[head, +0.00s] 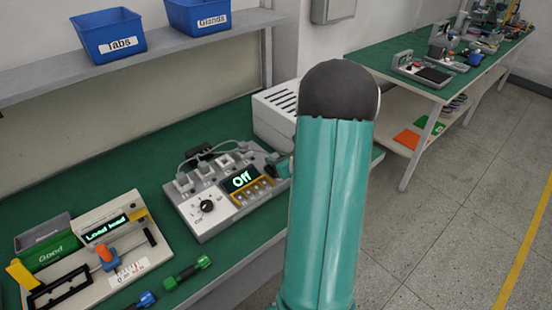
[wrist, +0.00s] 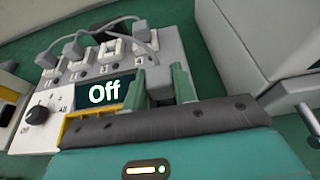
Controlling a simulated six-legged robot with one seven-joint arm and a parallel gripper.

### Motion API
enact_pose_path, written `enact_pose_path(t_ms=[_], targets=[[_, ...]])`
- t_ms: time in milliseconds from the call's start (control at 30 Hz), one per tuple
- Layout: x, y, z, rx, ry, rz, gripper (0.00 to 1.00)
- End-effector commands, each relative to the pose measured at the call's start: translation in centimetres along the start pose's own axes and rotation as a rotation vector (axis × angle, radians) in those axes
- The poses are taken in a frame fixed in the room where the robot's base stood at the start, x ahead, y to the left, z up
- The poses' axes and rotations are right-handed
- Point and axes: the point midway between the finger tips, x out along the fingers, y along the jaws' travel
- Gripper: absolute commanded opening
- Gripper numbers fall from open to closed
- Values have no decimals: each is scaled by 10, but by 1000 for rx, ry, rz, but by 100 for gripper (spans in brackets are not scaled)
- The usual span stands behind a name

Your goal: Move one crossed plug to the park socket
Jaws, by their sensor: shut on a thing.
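The grey hub panel (head: 230,195) lies on the green bench, with a display (head: 241,179) reading "Off" and a black knob (head: 206,206). In the head view my gripper (head: 282,168) is partly behind my arm. I cannot tell which socket is the park socket.
A white vented box (head: 275,115) stands close behind and right of the panel. A "Load lead" fixture (head: 100,255) and green (head: 188,272) and blue (head: 146,300) connectors lie left and in front. A shelf with blue bins (head: 108,35) hangs above.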

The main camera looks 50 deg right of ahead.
Motion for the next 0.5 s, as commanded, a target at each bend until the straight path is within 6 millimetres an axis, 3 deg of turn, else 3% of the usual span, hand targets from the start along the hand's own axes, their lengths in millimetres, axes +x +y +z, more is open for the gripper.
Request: enact_pose_path(t_ms=[500], targets=[[4, 0, -9, 0, 1, 1, 4]])
